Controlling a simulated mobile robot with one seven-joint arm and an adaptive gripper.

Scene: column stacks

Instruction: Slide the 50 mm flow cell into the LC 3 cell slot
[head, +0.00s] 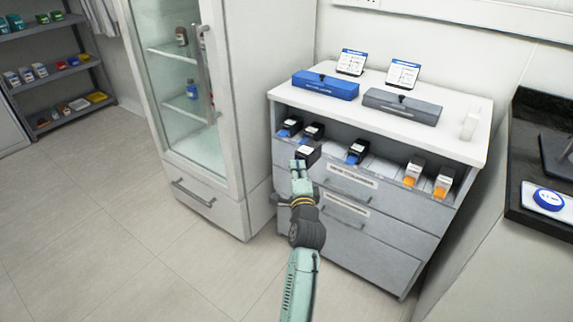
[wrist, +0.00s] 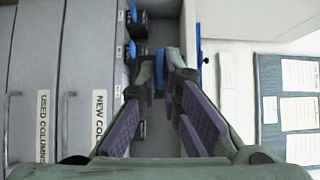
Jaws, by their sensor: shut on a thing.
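My gripper (head: 300,166) is at the front of the cabinet's open bay in the head view. Its fingers are shut on a black cartridge with a pale top label (head: 308,154). In the wrist view the fingers (wrist: 160,88) close around a blue part (wrist: 159,70) of what they hold. The fingers hide most of it. I cannot read its label, so I cannot tell whether it is the 50 mm flow cell. Other black-and-blue cartridges stand in the bay, two at the left (head: 289,128) (head: 313,131) and one right of my gripper (head: 357,152). I cannot make out any LC 3 marking.
Two white-and-orange cartridges (head: 414,172) (head: 443,182) stand at the bay's right. A blue case (head: 325,86) and a grey case (head: 402,106) lie on the cabinet top (head: 455,135). Labelled drawers (head: 350,205) lie below the bay. A glass-door fridge (head: 228,120) stands at left.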

